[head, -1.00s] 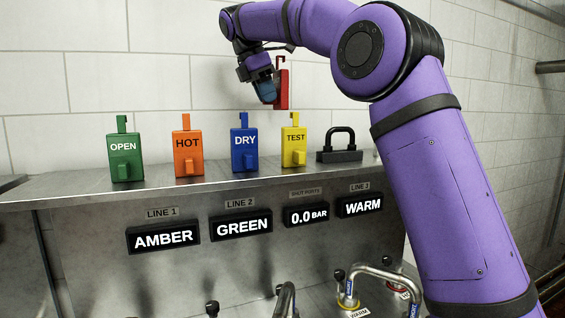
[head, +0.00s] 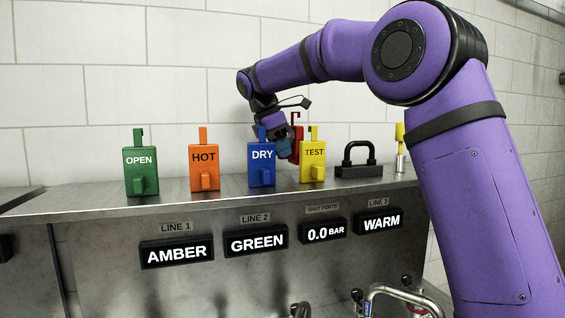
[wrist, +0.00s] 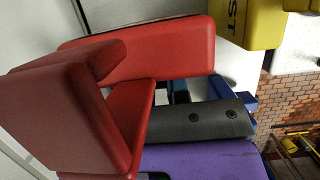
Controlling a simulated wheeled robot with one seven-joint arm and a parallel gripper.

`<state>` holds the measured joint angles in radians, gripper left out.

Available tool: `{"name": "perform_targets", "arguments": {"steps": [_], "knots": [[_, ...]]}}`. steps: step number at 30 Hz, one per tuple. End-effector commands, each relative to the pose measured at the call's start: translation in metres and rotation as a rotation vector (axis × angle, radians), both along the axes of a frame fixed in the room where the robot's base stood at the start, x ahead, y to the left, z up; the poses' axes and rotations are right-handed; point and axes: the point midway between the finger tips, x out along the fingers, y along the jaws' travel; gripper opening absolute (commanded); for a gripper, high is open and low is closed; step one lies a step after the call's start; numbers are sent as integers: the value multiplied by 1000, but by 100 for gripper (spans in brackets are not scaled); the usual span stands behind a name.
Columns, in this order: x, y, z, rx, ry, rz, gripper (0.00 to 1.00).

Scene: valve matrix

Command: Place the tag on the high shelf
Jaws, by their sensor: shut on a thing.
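The red tag (head: 295,146) is held in my gripper (head: 283,147), just above or at the high shelf (head: 100,196), behind the gap between the blue DRY tag (head: 262,166) and the yellow TEST tag (head: 313,163). In the wrist view the red tag (wrist: 170,50) fills the left and middle, with a dark finger (wrist: 200,124) against it. The yellow tag (wrist: 250,22) shows close by at the top right. Whether the red tag's base touches the shelf is hidden behind the front tags.
The green OPEN tag (head: 140,166) and orange HOT tag (head: 204,166) stand to the left. A black padlock (head: 358,164) and a yellow-topped item (head: 400,148) stand to the right. Labelled displays (head: 255,239) line the panel below. The shelf's left end is clear.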

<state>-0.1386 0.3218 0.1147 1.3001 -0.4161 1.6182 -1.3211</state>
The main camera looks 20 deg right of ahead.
Motion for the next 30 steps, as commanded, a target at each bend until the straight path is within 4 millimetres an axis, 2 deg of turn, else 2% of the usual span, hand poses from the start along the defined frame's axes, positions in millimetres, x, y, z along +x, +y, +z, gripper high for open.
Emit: {"name": "perform_targets", "arguments": {"steps": [3,7,19,20,21,23,30], "knots": [[-1,0,-18,-1,4,-1,0],[-1,0,-30,-1,3,0,0],[0,0,-35,0,1,0,0],[0,0,-35,0,1,0,21],[0,0,-34,0,1,0,30],[0,0,-34,0,1,0,42],[0,0,-34,0,1,0,42]]}}
